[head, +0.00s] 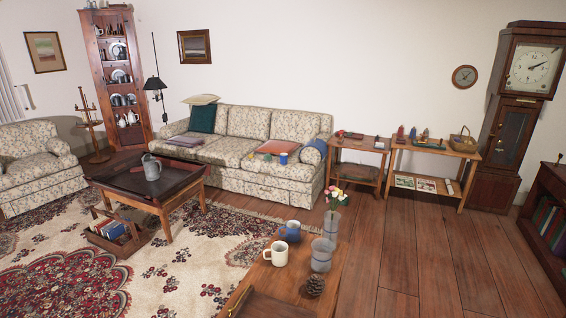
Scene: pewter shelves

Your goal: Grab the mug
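A cream mug (276,254) stands upright near the left edge of the wooden table (338,262) at the bottom centre. A blue mug (291,231) stands just behind it and a little to the right. Which of the two the task means cannot be told. My gripper is not in view, so its distance from the mugs and its state do not show.
Right of the mugs stand grey cups (321,255), with flowers (335,197) behind and a pinecone (314,285) in front. Bare floor (425,250) lies to the right. A coffee table (150,187) with a grey pitcher (151,168) and a sofa (245,150) are farther back.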

